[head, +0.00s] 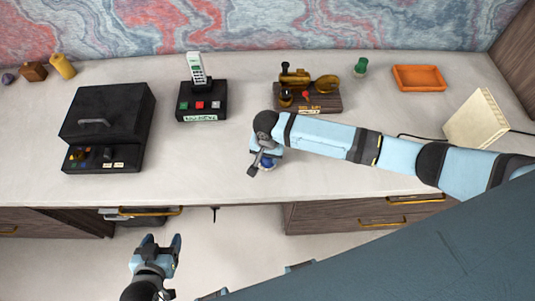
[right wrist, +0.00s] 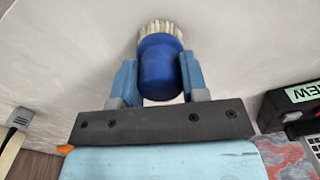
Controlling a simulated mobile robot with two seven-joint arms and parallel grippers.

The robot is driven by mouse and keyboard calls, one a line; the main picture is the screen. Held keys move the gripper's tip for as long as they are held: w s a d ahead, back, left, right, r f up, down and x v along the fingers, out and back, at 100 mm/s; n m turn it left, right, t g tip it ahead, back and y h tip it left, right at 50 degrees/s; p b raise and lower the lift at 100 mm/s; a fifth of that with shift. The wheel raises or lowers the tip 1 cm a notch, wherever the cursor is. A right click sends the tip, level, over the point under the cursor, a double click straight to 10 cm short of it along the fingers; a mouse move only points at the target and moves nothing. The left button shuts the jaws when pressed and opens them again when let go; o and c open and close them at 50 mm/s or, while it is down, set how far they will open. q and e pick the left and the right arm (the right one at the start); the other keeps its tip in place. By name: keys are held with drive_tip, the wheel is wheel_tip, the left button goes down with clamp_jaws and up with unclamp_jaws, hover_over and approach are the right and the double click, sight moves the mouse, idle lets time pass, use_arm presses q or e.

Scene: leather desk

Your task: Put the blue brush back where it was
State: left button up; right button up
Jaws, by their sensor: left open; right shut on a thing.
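The blue brush (right wrist: 160,70) has a rounded blue body and pale bristles. In the right wrist view it sits between the fingers of my right gripper (right wrist: 160,80), which is shut on it. The bristles point away from the gripper. In the head view the brush (head: 267,163) is mostly hidden under my right gripper (head: 266,160), low over the front middle of the desk. Whether the bristles touch the desk cannot be told. My left gripper (head: 161,246) is open and empty, in front of the desk's front edge.
A black box (head: 108,110) with a handle stands at left. A phone stand (head: 202,104) with buttons is at centre back. A wooden stand (head: 322,102) holds several items. A green bottle (head: 361,67), orange tray (head: 419,78) and cream panel (head: 478,120) are at right. The front desk strip is clear.

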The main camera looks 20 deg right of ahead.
drive_tip(key=o, duration=0.8)
wheel_tip(320, 180, up, 12)
drive_tip(key=s+a+f+n+t+y, duration=0.4)
drive_tip(key=s+a+f+t+y, duration=0.1)
drive_tip(key=s+f, duration=0.2)
drive_tip(key=s+d+n+t, duration=0.1)
drive_tip(key=s+d+t, duration=0.1)
drive_tip(key=s+d, duration=0.1)
drive_tip(key=s+d+f+n+t+h, duration=0.1)
drive_tip(key=s+d+n+t, duration=0.1)
drive_tip(key=s+d, duration=0.1)
drive_tip(key=s+d+f+n+t, duration=0.1)
drive_tip(key=s+d+n+t, duration=0.1)
drive_tip(key=s+d, duration=0.2)
drive_tip(key=shift+s+d+h, duration=0.1)
drive_tip(key=shift+h, duration=0.3)
